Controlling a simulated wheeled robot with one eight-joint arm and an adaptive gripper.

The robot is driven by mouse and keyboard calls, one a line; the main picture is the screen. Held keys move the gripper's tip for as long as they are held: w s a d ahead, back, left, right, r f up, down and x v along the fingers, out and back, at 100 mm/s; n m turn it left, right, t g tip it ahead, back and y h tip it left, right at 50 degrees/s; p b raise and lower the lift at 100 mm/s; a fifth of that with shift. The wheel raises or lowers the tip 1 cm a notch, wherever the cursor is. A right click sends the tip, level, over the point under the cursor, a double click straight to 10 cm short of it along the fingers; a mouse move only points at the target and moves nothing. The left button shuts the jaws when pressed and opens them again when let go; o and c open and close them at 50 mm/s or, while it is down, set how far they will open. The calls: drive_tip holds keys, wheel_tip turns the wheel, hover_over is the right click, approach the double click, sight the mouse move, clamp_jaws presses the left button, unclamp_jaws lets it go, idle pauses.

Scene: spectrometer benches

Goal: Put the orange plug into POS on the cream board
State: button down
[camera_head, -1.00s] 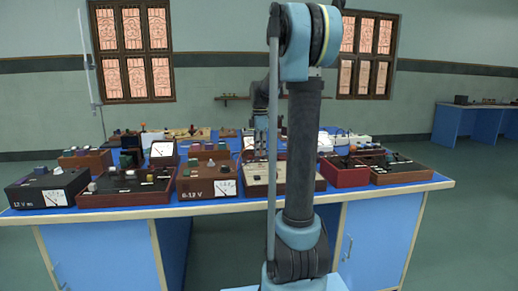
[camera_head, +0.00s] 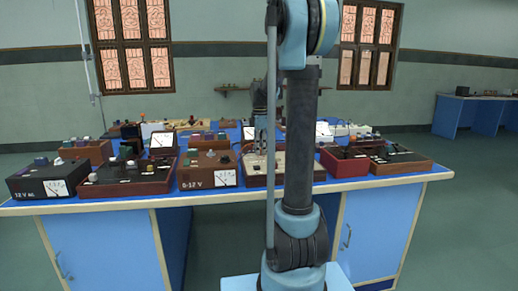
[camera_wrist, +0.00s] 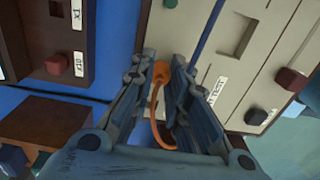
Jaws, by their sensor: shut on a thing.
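The orange plug (camera_wrist: 161,72) with its orange lead shows between the fingertips of my gripper (camera_wrist: 165,85) in the wrist view. My gripper is shut on it, directly over the cream board (camera_wrist: 200,30). I cannot tell whether the plug touches the board; the fingers hide its sides. The POS label is not readable in either view. In the head view the cream board (camera_head: 252,171) is at the middle of the bench, partly behind my arm, and my gripper (camera_head: 262,148) points down at it.
A brown box (camera_wrist: 72,40) stands left across a blue gap. In the head view, a meter box (camera_head: 208,175) stands left and a red box (camera_head: 343,165) right.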

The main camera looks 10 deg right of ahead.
idle(0.3)
drive_tip(key=c, duration=1.5)
unclamp_jaws()
drive_tip(key=shift+o, duration=0.2)
wheel_tip(320, 180, up, 12)
drive_tip(key=shift+f, duration=0.15)
